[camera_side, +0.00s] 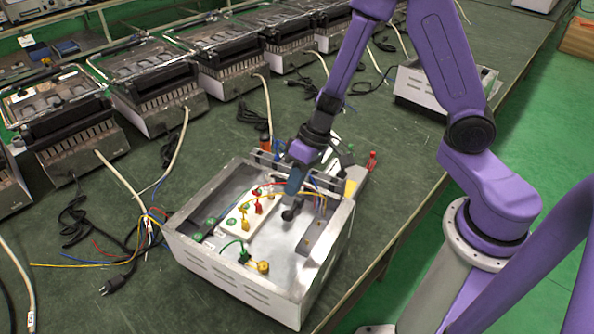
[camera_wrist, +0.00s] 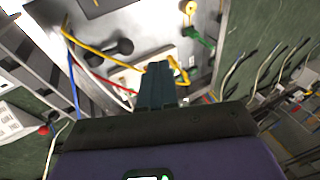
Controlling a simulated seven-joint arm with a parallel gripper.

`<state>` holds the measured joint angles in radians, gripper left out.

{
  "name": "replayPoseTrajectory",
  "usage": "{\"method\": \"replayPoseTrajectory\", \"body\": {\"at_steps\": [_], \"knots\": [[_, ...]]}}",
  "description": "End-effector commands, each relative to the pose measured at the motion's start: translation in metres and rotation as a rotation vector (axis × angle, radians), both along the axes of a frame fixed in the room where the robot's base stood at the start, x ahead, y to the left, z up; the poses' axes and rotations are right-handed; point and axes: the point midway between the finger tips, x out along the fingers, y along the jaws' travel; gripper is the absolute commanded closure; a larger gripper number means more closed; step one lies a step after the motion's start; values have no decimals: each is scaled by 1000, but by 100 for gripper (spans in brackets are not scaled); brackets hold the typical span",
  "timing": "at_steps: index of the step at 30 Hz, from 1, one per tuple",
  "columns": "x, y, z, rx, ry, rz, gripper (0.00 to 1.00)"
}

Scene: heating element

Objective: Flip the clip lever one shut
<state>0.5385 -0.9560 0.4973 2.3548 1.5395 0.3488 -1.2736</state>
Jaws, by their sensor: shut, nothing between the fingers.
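The open metal box (camera_side: 232,281) holds a white block (camera_side: 236,234) with small red (camera_side: 258,208) and yellow (camera_side: 244,223) clip levers on it. Their exact positions, up or down, are too small to tell. My gripper (camera_side: 292,187) is shut and empty, pointing down over the inside of the box, right of the white block. In the wrist view, my shut fingers (camera_wrist: 158,70) reach over part of the white block (camera_wrist: 132,77), just beside a yellow lever (camera_wrist: 178,70). I cannot tell whether they touch it. My fingers hide part of the block.
A black knobbed piece (camera_side: 290,212) lies on the box floor. Red, blue and yellow wires (camera_side: 318,186) cross the box's back. A green clip (camera_side: 244,256) and yellow piece (camera_side: 263,267) sit near the front. Similar units (camera_side: 155,85) line the table's back; loose cables (camera_side: 135,225) lie left.

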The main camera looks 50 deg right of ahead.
Motion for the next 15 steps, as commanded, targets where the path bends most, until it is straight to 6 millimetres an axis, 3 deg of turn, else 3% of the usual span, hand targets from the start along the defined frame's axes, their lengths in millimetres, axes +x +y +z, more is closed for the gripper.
{"method": "replayPoseTrajectory", "body": {"at_steps": [6, 15], "knots": [[-4, 1, 24, 2, -4, 2, 100], [-8, 1, 38, 0, -1, 0, 100]]}}
